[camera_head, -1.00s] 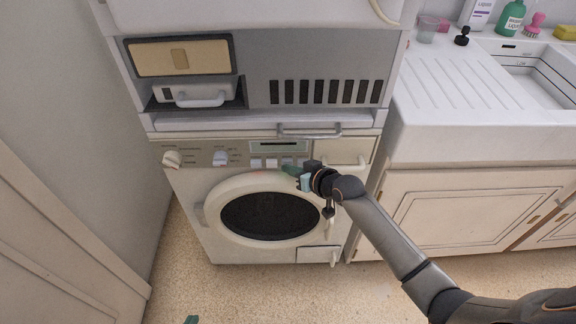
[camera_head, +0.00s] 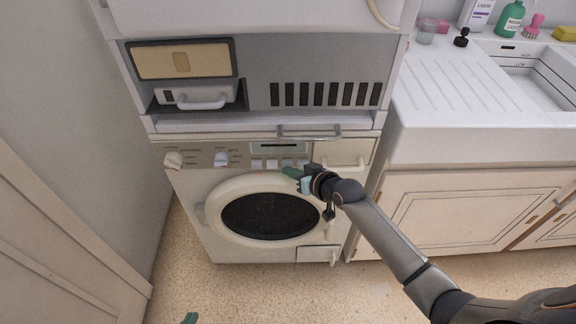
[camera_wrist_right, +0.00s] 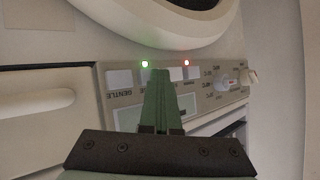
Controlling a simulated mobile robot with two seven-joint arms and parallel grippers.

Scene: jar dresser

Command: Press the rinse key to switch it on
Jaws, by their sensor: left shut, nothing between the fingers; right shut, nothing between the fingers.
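The washing machine's control panel (camera_head: 205,157) has a row of white keys (camera_head: 272,163) below a small display. In the right wrist view the panel appears upside down, with a white key marked GENTLE (camera_wrist_right: 119,78), a green light (camera_wrist_right: 145,64) and a red light (camera_wrist_right: 187,63). I cannot read a rinse label; my fingers hide part of the row. My right gripper (camera_head: 288,172) is shut and empty, its green fingertips (camera_wrist_right: 160,76) at the keys between the two lights. I cannot tell whether they touch. My left gripper (camera_head: 190,318) is shut, barely showing at the bottom edge.
The round door (camera_head: 268,216) lies below the keys. Two knobs (camera_head: 173,160) project from the panel's left part, and a bar handle (camera_head: 310,131) juts out above it. A sink (camera_head: 530,75) and cupboards stand to the right. The floor in front is clear.

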